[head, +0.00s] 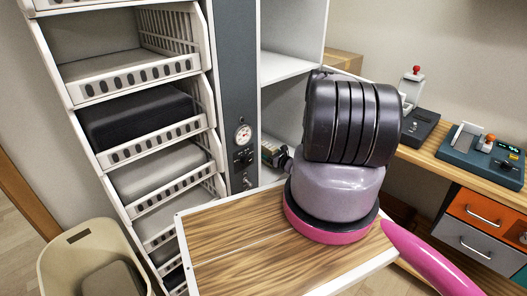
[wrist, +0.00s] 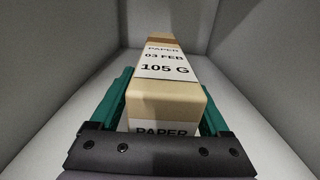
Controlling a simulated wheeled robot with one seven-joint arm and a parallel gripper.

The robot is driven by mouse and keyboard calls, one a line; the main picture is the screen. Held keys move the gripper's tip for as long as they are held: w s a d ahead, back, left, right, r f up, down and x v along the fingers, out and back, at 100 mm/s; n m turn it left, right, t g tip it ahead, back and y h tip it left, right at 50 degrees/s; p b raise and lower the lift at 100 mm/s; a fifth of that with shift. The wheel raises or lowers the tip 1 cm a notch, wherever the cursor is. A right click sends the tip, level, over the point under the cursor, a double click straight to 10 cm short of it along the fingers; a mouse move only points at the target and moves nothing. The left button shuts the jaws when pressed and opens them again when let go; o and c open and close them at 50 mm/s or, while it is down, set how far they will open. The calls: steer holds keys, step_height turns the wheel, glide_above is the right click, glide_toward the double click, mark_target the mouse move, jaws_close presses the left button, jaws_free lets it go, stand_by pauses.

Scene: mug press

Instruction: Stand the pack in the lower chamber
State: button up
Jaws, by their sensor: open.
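The pack (wrist: 168,92) is a tan box with white labels reading "PAPER", "03 FEB" and "105 G". In the wrist view its long side runs away from the camera, inside a grey-walled chamber (wrist: 265,75). My gripper (wrist: 165,108) has its green fingers on either side of the pack, open around it. I cannot tell whether the fingers touch it, or whether the pack stands upright. In the head view, a white cabinet on the right of the grey panel has a shelf (head: 285,66) with a space below it. The pack and gripper fingers do not show there.
White sloping bins (head: 150,125) stack at the left, some holding dark or grey items. A grey panel (head: 236,90) carries a gauge. A wooden board (head: 235,245) lies in front. A beige tub (head: 85,250) stands lower left. A wooden desk (head: 450,155) holds devices at right.

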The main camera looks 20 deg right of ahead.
steer(key=v, duration=1.2)
steer(key=shift+r, duration=0.1)
